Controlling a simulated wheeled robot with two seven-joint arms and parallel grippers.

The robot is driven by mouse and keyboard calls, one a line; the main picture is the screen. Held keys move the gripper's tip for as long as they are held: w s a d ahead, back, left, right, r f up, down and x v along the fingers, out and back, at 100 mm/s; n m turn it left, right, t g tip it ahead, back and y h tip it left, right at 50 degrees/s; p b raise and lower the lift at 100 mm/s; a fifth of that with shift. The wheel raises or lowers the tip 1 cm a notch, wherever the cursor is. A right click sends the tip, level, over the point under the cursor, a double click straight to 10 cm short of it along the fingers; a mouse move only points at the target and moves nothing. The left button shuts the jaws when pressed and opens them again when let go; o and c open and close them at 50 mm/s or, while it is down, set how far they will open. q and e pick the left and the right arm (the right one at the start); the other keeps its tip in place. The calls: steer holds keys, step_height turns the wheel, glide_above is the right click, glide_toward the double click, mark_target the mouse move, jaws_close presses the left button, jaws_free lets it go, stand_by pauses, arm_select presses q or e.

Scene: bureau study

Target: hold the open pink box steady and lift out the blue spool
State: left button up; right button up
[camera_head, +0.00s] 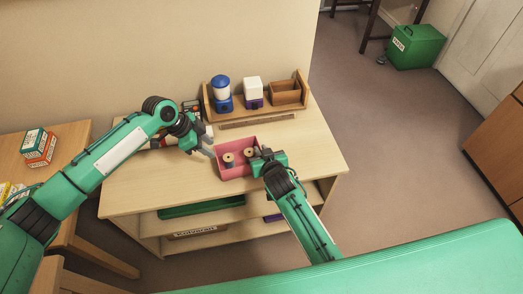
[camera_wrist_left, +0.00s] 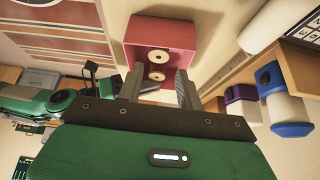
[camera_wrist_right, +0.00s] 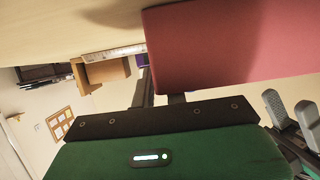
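The open pink box (camera_head: 240,173) stands on the wooden desk top. Two spools with pale tops stand in it: a left spool (camera_head: 228,158) and a right spool (camera_head: 248,153). The left one shows dark, bluish thread; the other's colour is unclear. My left gripper (camera_head: 210,147) is open and empty at the box's left, above desk level. In the left wrist view, the box (camera_wrist_left: 172,30) and both spools lie beyond its spread fingers. My right gripper (camera_head: 260,154) is at the box's right wall. In the right wrist view its narrowly spaced fingers straddle the wall (camera_wrist_right: 230,45), one finger partly hidden.
A wooden rack (camera_head: 275,107) at the back holds a blue-and-white container (camera_head: 221,92), a white-and-purple container (camera_head: 253,90) and a small wooden box (camera_head: 286,92). Small items lie behind my left gripper. The desk's front and right are clear.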

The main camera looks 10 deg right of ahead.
stand_by(0.3)
stand_by(0.4)
arm_select(q)
steer(key=o, duration=0.5)
steer(key=shift+d, duration=0.15)
steer(key=r+y, duration=0.2)
steer(key=y, duration=0.2)
glide_above(228, 157)
steer(key=shift+w+a+f, duration=0.1)
steer(key=shift+w+a, duration=0.05)
steer(key=shift+a, duration=0.15)
steer(key=shift+y, duration=0.9)
steer(key=f, duration=0.2)
steer(key=d+f, duration=0.1)
steer(key=f, duration=0.2)
steer(key=shift+d, duration=0.15)
steer(key=shift+s+a+f, duration=0.1)
steer(key=shift+a+f, duration=0.05)
steer(key=shift+f, duration=1.25)
steer(key=shift+s+a+f, duration=0.1)
steer(key=shift+f, duration=1.25)
